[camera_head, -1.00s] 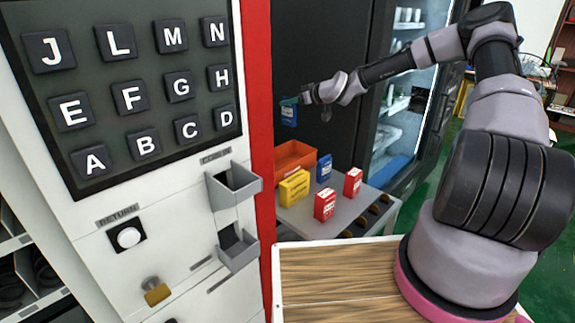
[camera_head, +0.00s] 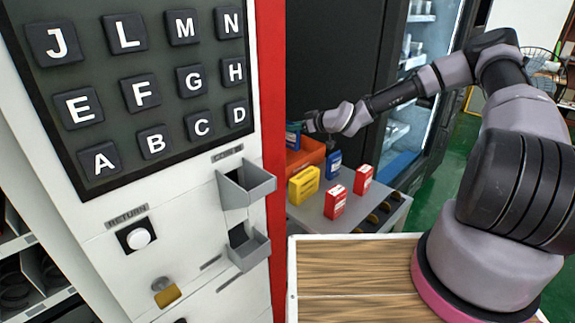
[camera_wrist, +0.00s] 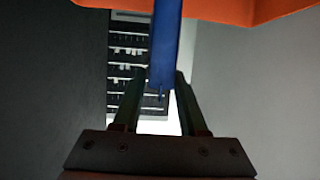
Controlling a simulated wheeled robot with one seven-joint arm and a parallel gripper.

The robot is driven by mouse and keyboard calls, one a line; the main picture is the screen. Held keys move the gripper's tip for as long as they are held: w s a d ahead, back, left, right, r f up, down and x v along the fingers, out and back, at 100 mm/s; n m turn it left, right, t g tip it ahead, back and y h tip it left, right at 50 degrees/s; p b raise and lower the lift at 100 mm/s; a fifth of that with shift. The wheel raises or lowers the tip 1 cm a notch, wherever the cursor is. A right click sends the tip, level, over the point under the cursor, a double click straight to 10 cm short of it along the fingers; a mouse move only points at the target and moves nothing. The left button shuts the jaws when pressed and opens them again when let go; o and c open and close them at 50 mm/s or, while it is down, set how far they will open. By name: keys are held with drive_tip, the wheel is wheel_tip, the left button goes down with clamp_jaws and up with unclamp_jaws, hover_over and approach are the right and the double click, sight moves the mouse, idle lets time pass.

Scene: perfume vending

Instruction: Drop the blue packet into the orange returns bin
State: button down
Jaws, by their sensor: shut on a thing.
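My gripper (camera_head: 303,126) is shut on a blue packet (camera_head: 292,140), which hangs over or just beside the orange returns bin (camera_head: 308,156). The red edge of the machine hides part of this packet in the head view. In the wrist view the packet is a narrow blue strip (camera_wrist: 166,45) between my fingers (camera_wrist: 158,90), and the orange bin wall (camera_wrist: 250,10) lies along the top edge. Whether the packet's lower end is inside the rim I cannot tell. Another blue packet (camera_head: 333,164) stands on the grey table, right of the bin.
A yellow packet (camera_head: 303,185) and two red packets (camera_head: 335,202) stand on the grey table (camera_head: 312,215) in front of the bin. The white machine (camera_head: 100,230) with lettered keys is at left. A dark glass-fronted cabinet (camera_head: 410,120) stands behind the table.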

drive_tip(key=shift+c, duration=1.8)
unclamp_jaws()
drive_tip(key=v, duration=1)
drive_tip(key=shift+s+d+r, duration=0.2)
drive_tip(key=shift+s+d, duration=0.05)
drive_tip(key=shift+d, duration=0.05)
